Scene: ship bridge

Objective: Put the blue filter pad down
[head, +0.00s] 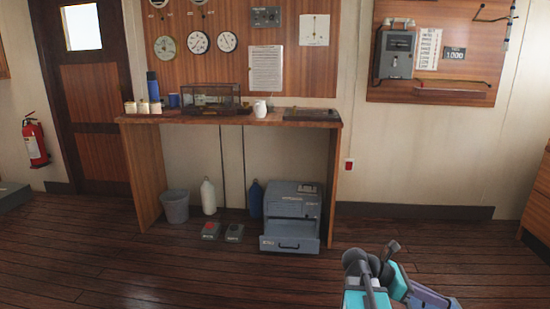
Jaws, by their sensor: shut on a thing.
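No blue filter pad can be made out in the head view. Parts of my own arm, teal, grey and purple, rise from the bottom edge at the lower right. The fingertips of my gripper do not show, and neither does anything between them. A wooden counter (225,119) stands against the back wall, left of my arm and farther away.
A white mug (260,109), a glass-sided case (211,98) and a blue bottle (153,86) stand on the counter. Below are a grey bucket (175,206), a grey machine (291,216) and bottles. A fire extinguisher (35,141) hangs at left. The floor ahead is clear.

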